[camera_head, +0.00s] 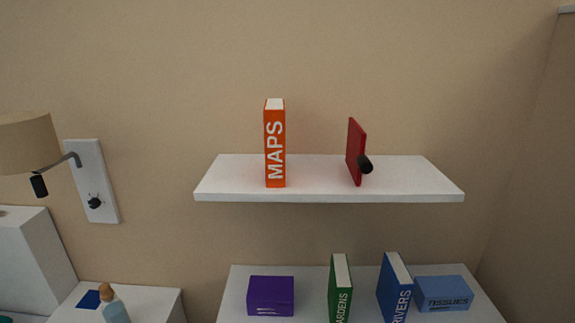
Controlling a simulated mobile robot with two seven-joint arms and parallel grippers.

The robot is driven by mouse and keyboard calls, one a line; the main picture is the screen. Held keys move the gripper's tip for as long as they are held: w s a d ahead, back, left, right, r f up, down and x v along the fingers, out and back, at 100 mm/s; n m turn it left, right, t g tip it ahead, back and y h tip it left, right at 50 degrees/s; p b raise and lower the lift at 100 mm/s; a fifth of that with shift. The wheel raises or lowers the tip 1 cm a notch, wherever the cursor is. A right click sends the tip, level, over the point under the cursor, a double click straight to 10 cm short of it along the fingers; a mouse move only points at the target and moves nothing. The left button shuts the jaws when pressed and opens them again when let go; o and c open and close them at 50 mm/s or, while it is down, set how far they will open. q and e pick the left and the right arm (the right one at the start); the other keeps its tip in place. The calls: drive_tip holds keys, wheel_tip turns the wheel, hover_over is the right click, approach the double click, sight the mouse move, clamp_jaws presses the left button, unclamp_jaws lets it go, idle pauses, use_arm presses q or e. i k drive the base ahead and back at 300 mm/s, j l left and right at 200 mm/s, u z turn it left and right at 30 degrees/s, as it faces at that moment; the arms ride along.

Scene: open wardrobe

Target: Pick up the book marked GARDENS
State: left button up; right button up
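The green book (340,292) stands upright on the lower white shelf in the head view. Its spine faces me and shows white letters reading "ARDENS"; the lower end is cut off by the picture's bottom edge. A blue book marked RIVERS (394,290) stands to its right, slightly tilted, with a gap between them. Neither of my grippers shows in the head view.
The lower shelf (312,275) also holds a purple box (270,296) and a blue TISSUES box (443,293). The upper shelf (225,180) bears an orange MAPS book (275,145) and a red object (355,150). A wall lamp (28,143) and bottle (115,308) are left.

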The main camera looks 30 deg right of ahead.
sight(340, 286)
drive_tip(key=z, duration=1.3)
drive_tip(key=j+u, duration=0.7)
drive_tip(key=k+l, duration=0.05)
